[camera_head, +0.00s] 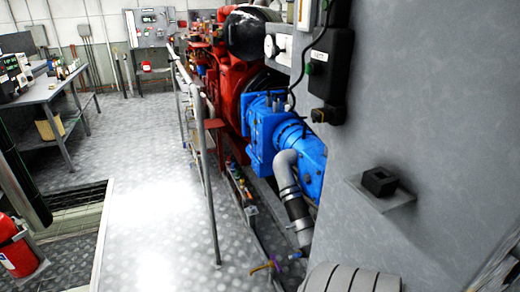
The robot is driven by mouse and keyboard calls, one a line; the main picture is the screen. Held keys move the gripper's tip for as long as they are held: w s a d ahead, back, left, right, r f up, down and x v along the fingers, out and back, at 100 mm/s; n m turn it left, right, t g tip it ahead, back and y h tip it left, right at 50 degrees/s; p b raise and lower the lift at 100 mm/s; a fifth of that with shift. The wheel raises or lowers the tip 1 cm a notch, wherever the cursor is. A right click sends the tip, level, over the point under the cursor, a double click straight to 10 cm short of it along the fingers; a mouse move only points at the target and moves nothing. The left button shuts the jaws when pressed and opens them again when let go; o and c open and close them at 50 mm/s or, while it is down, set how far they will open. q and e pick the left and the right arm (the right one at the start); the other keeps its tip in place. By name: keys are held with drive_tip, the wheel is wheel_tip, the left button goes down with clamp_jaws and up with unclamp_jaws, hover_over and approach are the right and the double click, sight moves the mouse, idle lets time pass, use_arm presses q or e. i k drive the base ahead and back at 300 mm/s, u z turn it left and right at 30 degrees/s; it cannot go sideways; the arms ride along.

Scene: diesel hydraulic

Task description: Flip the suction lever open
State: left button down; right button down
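A small lever with a yellow handle (261,267) and a purple part beside it sits low near the floor at the bottom centre of the head view. I take it for the suction lever, but it is too small to read its setting. It lies by the foot of a grey pipe (287,175) with a black sleeve that comes down from the blue pump (270,125). A small blue fitting (294,256) is just right of it. Neither of my grippers shows in this view.
A grey railing (212,190) runs along the red engine (228,85). A large grey cabinet (440,110) fills the right side, with a small shelf (385,195). A workbench (45,92) and a red extinguisher (16,255) are at left. The plate floor (145,190) between is clear.

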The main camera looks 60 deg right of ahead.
sight(295, 256)
drive_tip(key=i, duration=0.2)
drive_tip(key=z, duration=1.65)
drive_tip(key=i, duration=2)
drive_tip(key=z, duration=2.5)
